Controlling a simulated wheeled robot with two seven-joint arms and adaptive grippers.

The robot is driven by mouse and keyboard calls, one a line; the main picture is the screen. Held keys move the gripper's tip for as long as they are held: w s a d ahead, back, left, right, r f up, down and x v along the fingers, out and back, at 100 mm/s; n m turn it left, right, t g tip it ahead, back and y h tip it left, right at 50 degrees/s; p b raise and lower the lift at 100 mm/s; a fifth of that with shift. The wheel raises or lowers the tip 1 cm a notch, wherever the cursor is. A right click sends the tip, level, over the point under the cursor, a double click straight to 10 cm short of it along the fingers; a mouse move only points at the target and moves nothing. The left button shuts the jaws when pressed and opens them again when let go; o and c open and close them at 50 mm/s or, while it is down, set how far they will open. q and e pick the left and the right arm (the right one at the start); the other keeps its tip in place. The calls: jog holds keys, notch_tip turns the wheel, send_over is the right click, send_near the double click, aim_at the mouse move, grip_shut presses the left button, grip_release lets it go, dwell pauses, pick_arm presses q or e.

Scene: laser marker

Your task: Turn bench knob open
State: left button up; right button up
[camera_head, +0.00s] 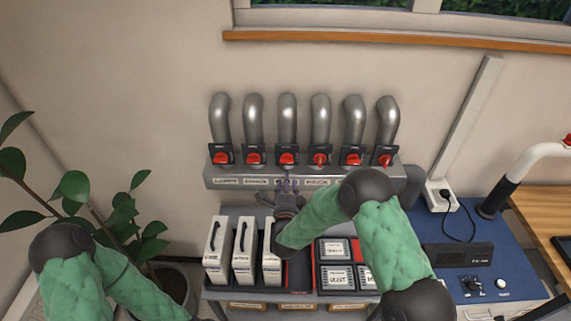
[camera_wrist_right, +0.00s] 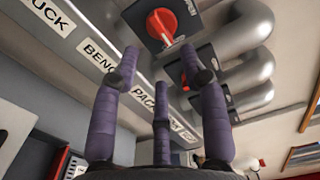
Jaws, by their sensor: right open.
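Several red knobs on dark square plates sit in a row on a grey wall manifold, one under each metal pipe. My right gripper (camera_head: 288,186) is just below the third knob from the left (camera_head: 287,158). In the right wrist view its purple fingers (camera_wrist_right: 160,66) are spread open and empty, pointing at a red knob (camera_wrist_right: 162,25), without visible contact. A label reading BENCH (camera_wrist_right: 99,55) is on the manifold near the left finger. In the head view the fingers partly cover the label strip. My left arm enters at lower left; its gripper is out of frame.
Below the manifold stands a rack with white binders (camera_head: 216,250) and dark labelled boxes (camera_head: 335,250). A potted plant (camera_head: 125,215) is at left. A blue bench (camera_head: 465,215) with a black device (camera_head: 460,254) is at right. In the wrist view another red knob and pipes lie beyond the fingers.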

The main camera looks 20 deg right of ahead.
aim_at(287, 160)
jog(key=x, duration=0.8)
jog(key=shift+p, duration=0.35)
jog(key=shift+f, duration=0.1)
grip_shut()
